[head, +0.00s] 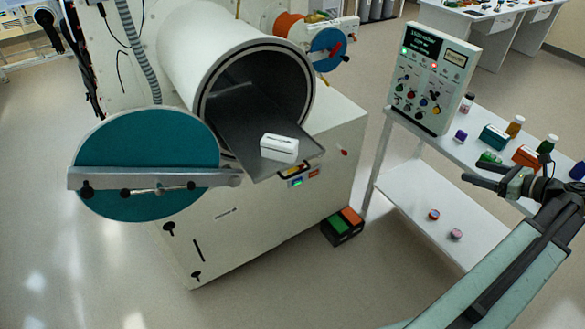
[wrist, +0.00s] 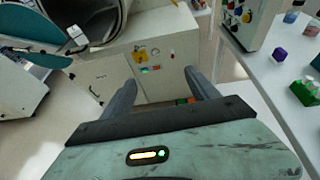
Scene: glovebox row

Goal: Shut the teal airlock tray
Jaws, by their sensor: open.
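The airlock (head: 235,75) is a white round chamber whose teal door (head: 150,150) is swung open to the left. A dark grey tray (head: 250,115) sticks out of its mouth, with a white box (head: 279,148) on its outer end. In the wrist view, the teal door (wrist: 30,35), the tray (wrist: 102,39) and the white box (wrist: 77,35) show at upper left. My gripper (head: 472,170) is open and empty, well to the right of the tray, over the white side table. In the wrist view, its fingers (wrist: 160,78) point toward the cabinet front.
A white cabinet (head: 255,225) stands under the airlock. A smaller orange port with a blue disc (head: 327,50) is behind it. A control panel (head: 432,78) and several small items stand on the white side table (head: 460,150). A green-and-orange pedal (head: 343,226) lies on the floor. The front floor is clear.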

